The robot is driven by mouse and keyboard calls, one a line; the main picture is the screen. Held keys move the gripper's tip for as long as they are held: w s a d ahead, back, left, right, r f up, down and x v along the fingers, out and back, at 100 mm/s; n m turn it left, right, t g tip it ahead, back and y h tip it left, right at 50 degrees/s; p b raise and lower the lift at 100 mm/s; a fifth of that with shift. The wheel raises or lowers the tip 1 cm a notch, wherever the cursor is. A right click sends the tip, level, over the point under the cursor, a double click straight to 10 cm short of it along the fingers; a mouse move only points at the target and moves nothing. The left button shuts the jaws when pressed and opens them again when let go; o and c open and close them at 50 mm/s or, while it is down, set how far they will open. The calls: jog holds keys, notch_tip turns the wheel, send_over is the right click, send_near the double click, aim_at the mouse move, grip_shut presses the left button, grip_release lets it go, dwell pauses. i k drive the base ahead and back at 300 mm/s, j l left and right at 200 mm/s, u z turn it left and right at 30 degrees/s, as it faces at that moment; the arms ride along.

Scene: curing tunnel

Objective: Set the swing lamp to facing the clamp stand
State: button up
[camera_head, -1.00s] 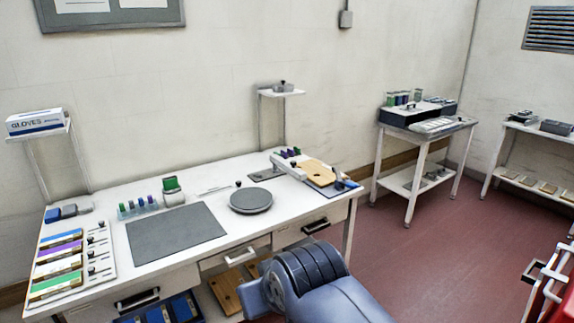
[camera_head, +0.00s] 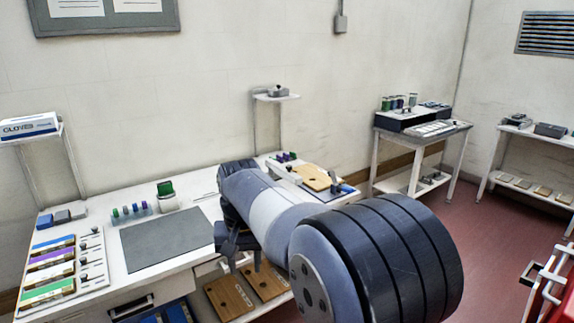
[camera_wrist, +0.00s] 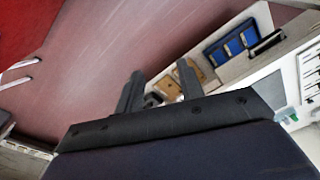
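My gripper (camera_head: 244,262) hangs in front of the table's front edge, fingers pointing down. In the wrist view its two fingers (camera_wrist: 158,92) stand apart with nothing held between them. I cannot make out a swing lamp for certain in either view. No clamp stand is clear either; a wooden board on a pale fixture (camera_head: 314,178) with small dark and blue parts sits at the table's right end. My arm covers the middle right of the table, including where the round grey disc stood.
The white table (camera_head: 160,266) carries a grey mat (camera_head: 168,240), a sample tray (camera_head: 66,262) and a small bottle rack (camera_head: 132,212). Wooden boards (camera_head: 230,298) and blue bins (camera_wrist: 232,44) lie below. A side table (camera_head: 440,134) stands right. Red floor is open between.

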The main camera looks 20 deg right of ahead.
aim_at(286, 171)
jog(key=i+l, duration=0.35)
jog(key=i+l+z, duration=0.1)
jog(key=i+l, duration=0.2)
jog(key=i, duration=0.25)
jog(key=i+l+z, duration=0.1)
jog(key=i+l, duration=0.2)
jog(key=i, duration=0.15)
jog(key=i+l, duration=0.3)
jog(key=i, duration=0.2)
jog(key=i+l+z, duration=0.1)
jog(key=i+l, duration=0.15)
jog(key=i, duration=0.2)
